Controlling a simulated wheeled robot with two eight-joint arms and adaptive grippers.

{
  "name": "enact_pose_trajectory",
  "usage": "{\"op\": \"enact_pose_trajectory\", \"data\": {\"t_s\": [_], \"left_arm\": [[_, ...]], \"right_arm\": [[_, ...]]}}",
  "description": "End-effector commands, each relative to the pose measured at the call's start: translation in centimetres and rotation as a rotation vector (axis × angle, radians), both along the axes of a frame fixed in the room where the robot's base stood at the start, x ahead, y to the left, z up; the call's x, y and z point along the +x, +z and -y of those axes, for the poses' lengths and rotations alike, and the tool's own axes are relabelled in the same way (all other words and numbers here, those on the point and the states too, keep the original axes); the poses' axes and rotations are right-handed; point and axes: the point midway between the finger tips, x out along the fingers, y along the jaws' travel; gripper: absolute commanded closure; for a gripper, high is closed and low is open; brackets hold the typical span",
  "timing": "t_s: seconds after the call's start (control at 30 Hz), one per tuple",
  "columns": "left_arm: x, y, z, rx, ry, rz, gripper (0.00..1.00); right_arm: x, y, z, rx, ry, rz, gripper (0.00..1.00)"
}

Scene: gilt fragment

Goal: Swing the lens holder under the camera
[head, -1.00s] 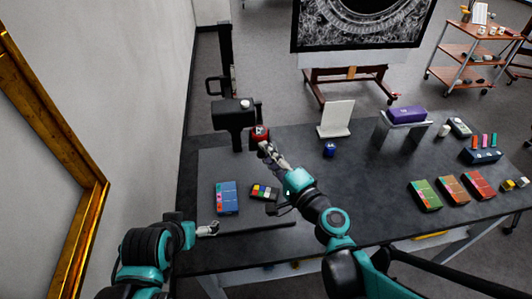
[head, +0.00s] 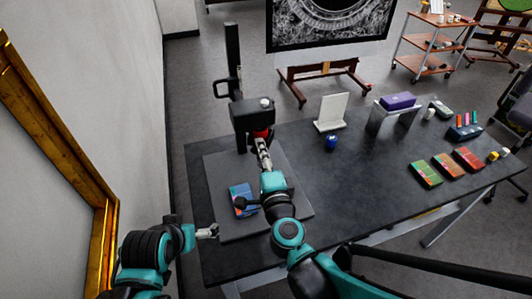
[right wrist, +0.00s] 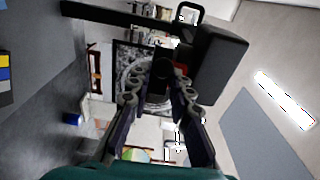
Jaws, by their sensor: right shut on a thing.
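The black camera (head: 252,116) sits on an upright column stand. The red lens holder (head: 262,132) shows at the camera's lower right edge, partly covered by the camera and my gripper. My right gripper (head: 262,146) is shut on the lens holder. In the right wrist view, the two fingers (right wrist: 160,92) close around a dark round part of the lens holder (right wrist: 160,72), next to the black camera body (right wrist: 218,66). Whether the lens holder is centred under the camera cannot be told. My left gripper (head: 212,232) is low by the table's left front edge, away from the stand; its fingers are too small to judge.
A blue jar (head: 331,142) and a white panel (head: 331,112) stand to the right. Coloured boxes (head: 447,165) lie far right. The middle of the table is clear.

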Motion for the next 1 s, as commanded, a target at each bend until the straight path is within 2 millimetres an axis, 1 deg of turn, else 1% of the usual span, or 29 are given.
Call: {"op": "enact_pose_trajectory", "data": {"t_s": [0.03, 0.5, 0.7, 1.0], "left_arm": [[0.0, -0.2, 0.0, 0.0, 0.0, 0.0, 0.0], [0.0, -1.2, 0.0, 0.0, 0.0, 0.0, 0.0], [0.0, -1.5, 0.0, 0.0, 0.0, 0.0, 0.0], [0.0, -1.7, 0.0, 0.0, 0.0, 0.0, 0.0]], "right_arm": [[0.0, -0.1, -0.7, 0.0, -0.012, 0.0, 1.0], [1.3, -0.1, -3.5, 0.0, -0.229, 0.0, 1.0], [1.8, 0.0, -4.2, 0.0, -0.295, 0.0, 1.0], [2.2, 0.0, -4.9, 0.0, -0.339, 0.0, 1.0]]}}
